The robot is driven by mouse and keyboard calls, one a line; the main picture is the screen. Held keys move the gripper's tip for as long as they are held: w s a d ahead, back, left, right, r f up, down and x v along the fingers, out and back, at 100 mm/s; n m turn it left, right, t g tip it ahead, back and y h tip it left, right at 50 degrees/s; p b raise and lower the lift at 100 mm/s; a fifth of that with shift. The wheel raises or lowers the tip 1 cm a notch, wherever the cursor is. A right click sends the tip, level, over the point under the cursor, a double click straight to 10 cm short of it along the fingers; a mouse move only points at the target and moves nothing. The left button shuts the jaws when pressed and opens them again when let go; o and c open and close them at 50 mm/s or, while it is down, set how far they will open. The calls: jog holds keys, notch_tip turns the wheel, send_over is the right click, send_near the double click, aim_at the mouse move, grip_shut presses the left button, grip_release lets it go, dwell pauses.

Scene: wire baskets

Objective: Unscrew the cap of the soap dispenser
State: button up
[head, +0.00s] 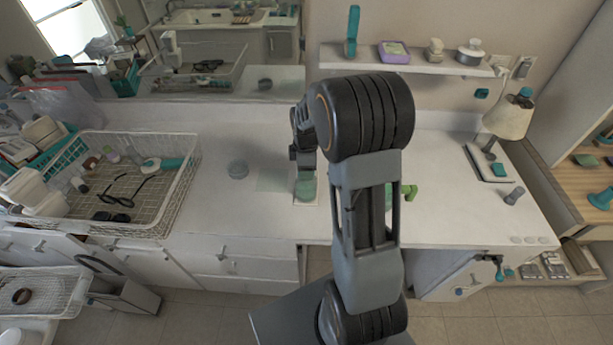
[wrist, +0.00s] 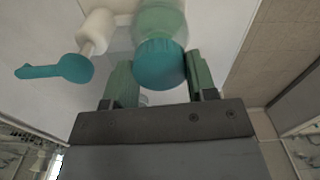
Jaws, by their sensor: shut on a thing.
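The soap dispenser (head: 306,188) is a translucent green bottle on the white counter, partly hidden under my gripper (head: 304,168) in the head view. The wrist view shows its bottle body (wrist: 162,20) and its round teal cap (wrist: 160,64). My gripper also shows in the wrist view (wrist: 161,82), with one green finger on each side of the cap, shut on it. The bottle's far end is cut off by the wrist view's top edge.
A white part with a teal spout-like piece (wrist: 58,68) lies beside the bottle in the wrist view. A lamp (head: 508,118) stands at the right.

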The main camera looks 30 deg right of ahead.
jog(key=shift+r+p, duration=1.35)
jog(key=shift+r, duration=0.75)
jog(key=shift+f, duration=0.15)
